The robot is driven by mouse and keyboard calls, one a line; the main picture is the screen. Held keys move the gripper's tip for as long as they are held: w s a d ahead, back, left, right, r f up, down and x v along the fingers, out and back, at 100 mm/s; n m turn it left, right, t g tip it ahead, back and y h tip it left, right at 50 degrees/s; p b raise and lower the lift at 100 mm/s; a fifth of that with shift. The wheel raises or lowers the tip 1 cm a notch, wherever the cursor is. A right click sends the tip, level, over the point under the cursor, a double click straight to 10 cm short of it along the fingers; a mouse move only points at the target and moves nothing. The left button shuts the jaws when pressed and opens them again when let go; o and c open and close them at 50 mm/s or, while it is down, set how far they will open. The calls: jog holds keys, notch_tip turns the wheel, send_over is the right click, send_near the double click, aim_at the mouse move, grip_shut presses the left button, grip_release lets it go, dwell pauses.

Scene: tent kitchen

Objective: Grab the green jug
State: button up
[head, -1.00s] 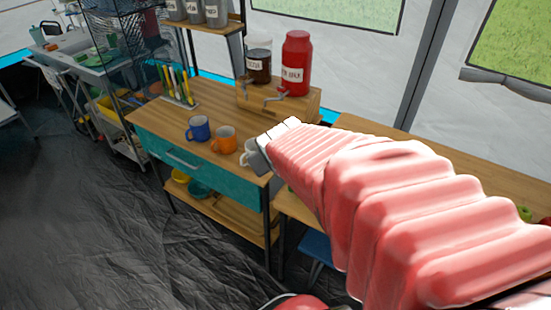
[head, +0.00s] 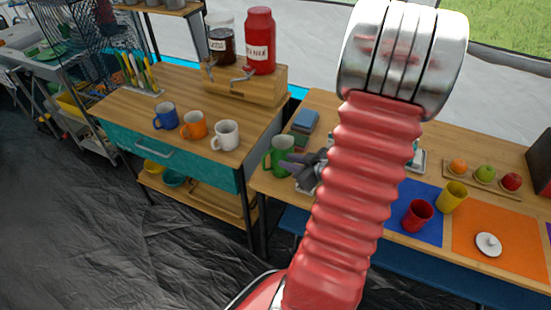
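The green jug (head: 278,153) stands upright on the wooden table at the left end, with its handle toward the left. My gripper (head: 292,163), with dark grey fingers, is at the jug's right side and overlaps its lower right part in the head view. I cannot tell whether the fingers touch the jug or how far apart they are. My red arm hides part of the table to the right of the gripper.
Blue (head: 165,116), orange (head: 194,125) and white (head: 226,135) mugs stand on the teal-drawer cabinet to the left. Small blue and green items (head: 304,122) lie behind the jug. Red (head: 417,215) and yellow (head: 452,197) cups stand right of my arm.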

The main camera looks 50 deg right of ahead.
jog(key=s+a, duration=0.1)
jog(key=s+f+t+y, duration=0.1)
jog(key=shift+s+a+t, duration=0.3)
jog(key=shift+s+a, duration=0.05)
jog(key=shift+s, duration=0.05)
send_over(264, 169)
jog(key=s, duration=0.5)
jog(key=shift+w+d+f, duration=0.1)
jog(key=shift+f, duration=0.75)
jog(key=shift+w+d+f, duration=0.1)
jog(key=shift+f, duration=0.75)
jog(key=shift+x, duration=2.6)
jog(key=shift+f, duration=0.2)
jog(key=shift+a, duration=0.1)
grip_shut()
